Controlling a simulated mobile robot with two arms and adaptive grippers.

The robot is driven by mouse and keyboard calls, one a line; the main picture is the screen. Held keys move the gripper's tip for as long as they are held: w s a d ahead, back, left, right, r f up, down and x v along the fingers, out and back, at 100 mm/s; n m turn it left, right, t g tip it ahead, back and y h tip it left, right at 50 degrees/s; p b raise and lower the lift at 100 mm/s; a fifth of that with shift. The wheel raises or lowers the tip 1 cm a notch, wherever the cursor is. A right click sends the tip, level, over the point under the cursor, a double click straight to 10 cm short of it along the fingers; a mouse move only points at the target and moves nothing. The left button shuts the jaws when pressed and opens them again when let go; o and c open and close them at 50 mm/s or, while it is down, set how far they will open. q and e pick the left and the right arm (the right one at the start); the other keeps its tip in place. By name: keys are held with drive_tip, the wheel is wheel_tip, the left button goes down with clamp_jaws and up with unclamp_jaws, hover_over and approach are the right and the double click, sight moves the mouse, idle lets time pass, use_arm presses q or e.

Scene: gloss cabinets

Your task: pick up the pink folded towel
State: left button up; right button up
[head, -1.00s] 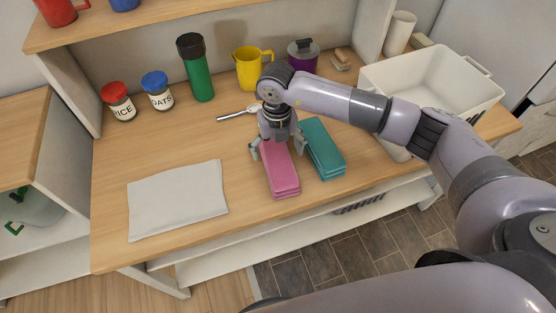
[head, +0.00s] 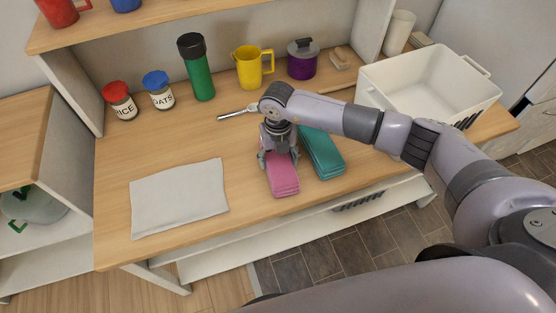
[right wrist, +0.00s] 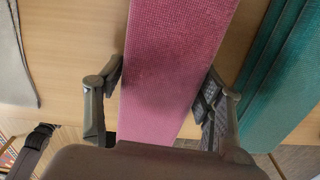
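The pink folded towel (head: 283,182) lies flat on the wooden counter, its near end toward the front edge. My right gripper (head: 279,160) is low over its far part, pointing down, with one finger on each side. In the right wrist view the fingers of my right gripper (right wrist: 160,85) straddle the pink towel (right wrist: 180,40); a thin strip of counter shows beside the left finger, and the right finger is very close to the towel's edge. The fingers are partly closed but not clearly pressing. My left gripper is out of view.
A teal folded towel (head: 323,155) lies close to the right of the pink one. A white cloth (head: 180,198) lies to the left, a whisk-like utensil (head: 237,113) behind. A white bin (head: 428,88) stands at right; jars, a green bottle (head: 197,75) and a yellow jug (head: 249,68) stand behind.

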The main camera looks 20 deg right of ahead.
drive_tip(key=c, duration=0.7)
